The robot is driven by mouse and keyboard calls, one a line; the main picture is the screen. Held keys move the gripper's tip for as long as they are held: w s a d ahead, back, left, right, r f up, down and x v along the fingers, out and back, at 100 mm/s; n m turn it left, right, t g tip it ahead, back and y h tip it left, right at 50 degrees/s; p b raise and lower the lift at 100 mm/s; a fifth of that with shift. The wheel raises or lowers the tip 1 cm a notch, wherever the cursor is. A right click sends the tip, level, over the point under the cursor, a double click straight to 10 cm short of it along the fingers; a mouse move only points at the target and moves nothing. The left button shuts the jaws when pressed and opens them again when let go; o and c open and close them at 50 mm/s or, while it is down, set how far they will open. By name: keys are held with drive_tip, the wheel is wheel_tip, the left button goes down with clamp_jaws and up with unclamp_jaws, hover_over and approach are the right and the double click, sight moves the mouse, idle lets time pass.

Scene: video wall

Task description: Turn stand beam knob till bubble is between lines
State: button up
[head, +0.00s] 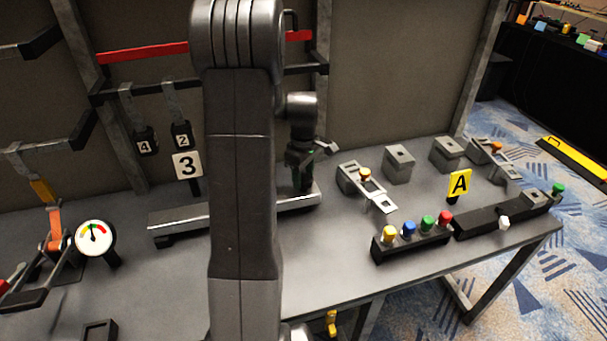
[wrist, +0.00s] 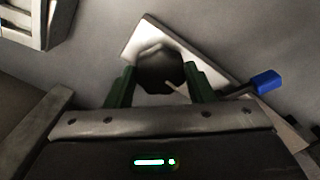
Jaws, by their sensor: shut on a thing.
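In the wrist view, a dark round knob (wrist: 160,70) sits on a pale metal plate (wrist: 143,38). The green fingers of my gripper (wrist: 160,88) are shut on it, one on each side. In the head view, my gripper (head: 302,187) points down over the right end of a long, low grey beam (head: 178,219) on the bench. My arm crosses in front of the beam's middle. The knob is hidden in the head view. No bubble or lines can be made out in either view.
A blue-tipped lever (wrist: 262,82) is close on the right in the wrist view. Colored knobs (head: 409,229) on a black block stand to the right.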

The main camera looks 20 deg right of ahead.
drive_tip(key=m, duration=0.4)
drive_tip(key=shift+m, duration=0.3)
drive_tip(key=m, duration=0.3)
drive_tip(key=shift+m+p, duration=0.3)
drive_tip(key=shift+p, duration=0.05)
drive_tip(key=m, duration=0.4)
drive_tip(key=shift+s+m, duration=0.1)
drive_tip(key=shift+m, duration=1.8)
drive_tip(key=shift+f, duration=0.15)
drive_tip(key=o, duration=1)
